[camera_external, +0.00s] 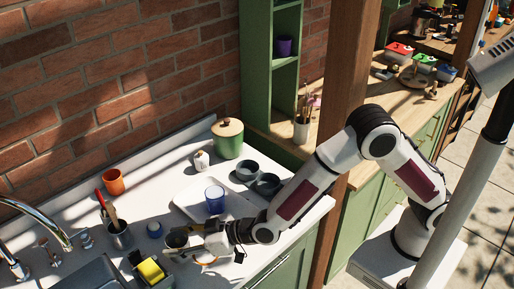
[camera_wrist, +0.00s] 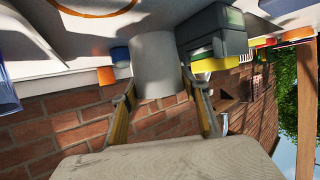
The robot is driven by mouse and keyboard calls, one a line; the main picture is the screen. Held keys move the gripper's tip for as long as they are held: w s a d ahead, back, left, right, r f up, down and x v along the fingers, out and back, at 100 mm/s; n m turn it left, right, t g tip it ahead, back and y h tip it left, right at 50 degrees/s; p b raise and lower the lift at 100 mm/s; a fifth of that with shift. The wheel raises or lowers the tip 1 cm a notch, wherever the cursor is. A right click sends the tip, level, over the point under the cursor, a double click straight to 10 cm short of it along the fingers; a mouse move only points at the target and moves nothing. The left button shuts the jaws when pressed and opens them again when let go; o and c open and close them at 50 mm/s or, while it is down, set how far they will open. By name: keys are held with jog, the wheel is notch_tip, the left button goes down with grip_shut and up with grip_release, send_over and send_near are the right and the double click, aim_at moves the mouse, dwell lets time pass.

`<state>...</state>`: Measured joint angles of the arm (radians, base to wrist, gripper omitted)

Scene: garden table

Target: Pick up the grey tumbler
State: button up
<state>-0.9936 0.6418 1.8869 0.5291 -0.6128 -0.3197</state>
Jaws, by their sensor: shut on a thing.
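The grey tumbler (camera_wrist: 155,62) is between the two fingers of my gripper (camera_wrist: 163,100) in the wrist view, which looks upside down. My gripper is shut on it, with a finger at either side. In the external view my gripper (camera_external: 190,241) is low over the front of the white counter, and a round dark-mouthed cup (camera_external: 176,240) at its fingertips appears to be the tumbler. I cannot tell whether its base touches the counter.
A dark caddy with a yellow sponge (camera_external: 150,271) stands close by, left of my gripper. A utensil pot (camera_external: 119,236), a small blue jar (camera_external: 154,229) and a blue glass (camera_external: 215,199) on a white tray (camera_external: 184,205) are near. An orange-rimmed dish (camera_external: 207,260) lies beneath my gripper.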

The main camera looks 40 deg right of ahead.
notch_tip(320, 180, up, 7)
jog(key=shift+r, duration=0.15)
